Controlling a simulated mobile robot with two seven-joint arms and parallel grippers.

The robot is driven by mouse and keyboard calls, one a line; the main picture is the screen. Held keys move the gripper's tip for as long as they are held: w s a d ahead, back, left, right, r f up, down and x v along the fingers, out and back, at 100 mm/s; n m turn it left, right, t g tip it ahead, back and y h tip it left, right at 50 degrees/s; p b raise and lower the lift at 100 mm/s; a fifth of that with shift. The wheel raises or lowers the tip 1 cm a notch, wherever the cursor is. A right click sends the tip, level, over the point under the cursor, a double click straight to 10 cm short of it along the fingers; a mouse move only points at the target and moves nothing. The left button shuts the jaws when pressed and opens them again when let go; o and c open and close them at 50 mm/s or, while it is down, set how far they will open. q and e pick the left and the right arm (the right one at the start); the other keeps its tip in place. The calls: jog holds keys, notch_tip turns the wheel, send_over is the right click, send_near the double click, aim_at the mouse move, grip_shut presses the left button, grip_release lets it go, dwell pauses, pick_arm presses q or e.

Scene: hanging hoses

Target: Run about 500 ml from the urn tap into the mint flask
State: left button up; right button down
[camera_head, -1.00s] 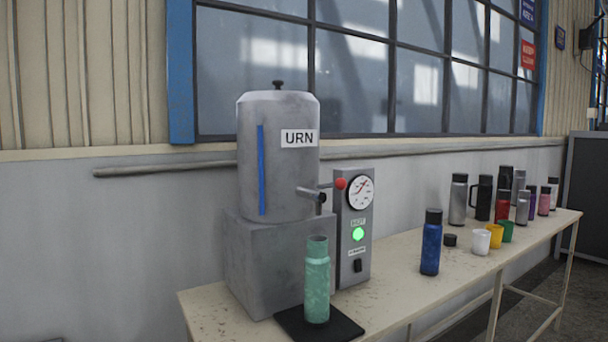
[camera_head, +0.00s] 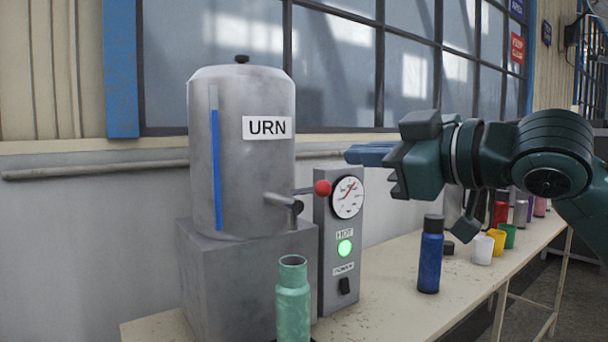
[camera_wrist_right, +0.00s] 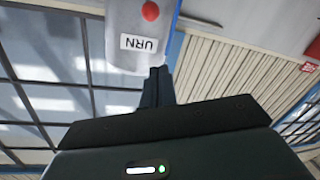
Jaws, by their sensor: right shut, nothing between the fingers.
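The grey urn (camera_head: 240,160) stands on a grey block, with a blue strip up its side. Its tap (camera_head: 285,203) has a dark spout and a lever ending in a red knob (camera_head: 322,188). The mint flask (camera_head: 293,305) stands upright with its mouth open, below the tap spout; its base is cut off by the picture edge. I see no stream from the tap. My right gripper (camera_head: 348,154) is shut and empty, pointing left, right of and above the red knob, apart from it. In the right wrist view the gripper (camera_wrist_right: 158,72) shows before the upside-down urn (camera_wrist_right: 112,25).
A panel (camera_head: 325,250) with a gauge and a lit green HOT light stands right of the urn. A blue bottle (camera_head: 430,260), cups (camera_head: 495,241) and several more bottles stand farther right on the bench (camera_head: 395,310). A windowed wall lies behind.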

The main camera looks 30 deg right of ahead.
jog(key=shift+s+r, duration=0.1)
jog(key=shift+r, duration=0.1)
pick_arm(q)
jog(key=shift+a, duration=0.1)
pick_arm(e)
jog(key=shift+s, duration=0.1)
jog(key=p, duration=0.8)
send_over(309, 189)
jog(key=s+a, duration=0.2)
jog(key=s, duration=0.2)
pick_arm(q)
jog(key=a+r+y+b, duration=0.1)
jog(key=b, duration=0.2)
jog(key=shift+s+a+r+g, duration=0.15)
jog(key=shift+g, duration=0.15)
pick_arm(e)
jog(key=f, duration=0.1)
jog(key=d+f, duration=0.2)
jog(key=f, duration=0.1)
jog(key=shift+s, duration=0.35)
pick_arm(q)
jog(key=shift+s, duration=0.15)
